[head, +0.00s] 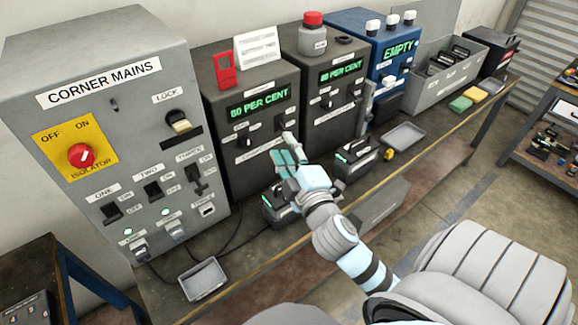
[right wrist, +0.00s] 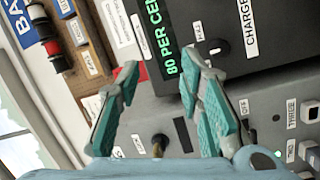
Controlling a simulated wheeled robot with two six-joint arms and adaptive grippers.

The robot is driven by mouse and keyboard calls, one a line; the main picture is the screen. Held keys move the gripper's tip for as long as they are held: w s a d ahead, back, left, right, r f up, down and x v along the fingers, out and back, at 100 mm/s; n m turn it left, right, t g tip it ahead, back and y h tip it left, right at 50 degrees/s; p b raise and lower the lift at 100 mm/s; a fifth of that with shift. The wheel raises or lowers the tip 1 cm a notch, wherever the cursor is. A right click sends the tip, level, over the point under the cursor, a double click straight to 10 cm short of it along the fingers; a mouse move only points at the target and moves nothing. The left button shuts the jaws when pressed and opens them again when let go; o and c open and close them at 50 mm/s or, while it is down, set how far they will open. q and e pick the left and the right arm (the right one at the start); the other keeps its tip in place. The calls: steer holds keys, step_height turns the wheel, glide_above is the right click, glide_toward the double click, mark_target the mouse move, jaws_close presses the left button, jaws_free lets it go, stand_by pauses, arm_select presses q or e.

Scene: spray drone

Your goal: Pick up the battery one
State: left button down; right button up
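A dark battery (head: 277,208) with a green light stands on the bench in front of the left charger (head: 262,104), which reads 80 PER CENT. A similar battery (head: 352,158) stands in front of the right charger (head: 333,90), also reading 80 PER CENT. I cannot read which is battery one. My right gripper (head: 288,152) is above the nearer battery, in front of the left charger; its arm partly covers that battery. In the right wrist view the gripper (right wrist: 163,80) is open and empty, facing the charger's display (right wrist: 165,45). My left gripper is not in view.
The grey CORNER MAINS cabinet (head: 120,60) stands at the left. A grey tray (head: 203,279) with cables near it lies at the bench's front left, and another tray (head: 403,136) lies farther right. A blue EMPTY unit (head: 370,45) and a grey bin (head: 443,88) stand behind.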

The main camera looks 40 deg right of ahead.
steer(key=w+a+r+n+t+y, duration=0.2)
steer(key=a+r+n+y, duration=0.5)
steer(key=n, duration=0.5)
steer(key=w+a+r+n+t+y, duration=0.1)
steer(key=a+r+n+y, duration=0.4)
steer(key=n+y, duration=0.55)
steer(key=w+a+f+n+g+y, duration=0.15)
steer(key=a+f+n+g, duration=0.5)
steer(key=n, duration=0.75)
steer(key=w+d+f+n+g+h, duration=0.1)
steer(key=d+f+n+g+h, duration=0.65)
steer(key=d+f+h, duration=0.35)
steer(key=s+d+f+g+h+b, duration=0.1)
steer(key=s+d+g+h, duration=0.25)
steer(key=d, duration=1.05)
steer(key=shift+m+y, duration=0.25)
steer(key=shift+m, duration=0.05)
steer(key=b+x, duration=0.8)
steer(key=shift+a, duration=0.35)
steer(key=shift+w+f+b, duration=0.15)
steer(key=shift+f+b, duration=0.1)
steer(key=shift+b, duration=0.1)
steer(key=x, duration=0.2)
steer(key=b+x, duration=0.1)
steer(key=x, duration=0.1)
steer(key=shift+w+a+f, duration=0.2)
steer(key=shift+w+f, duration=0.05)
jaws_close()
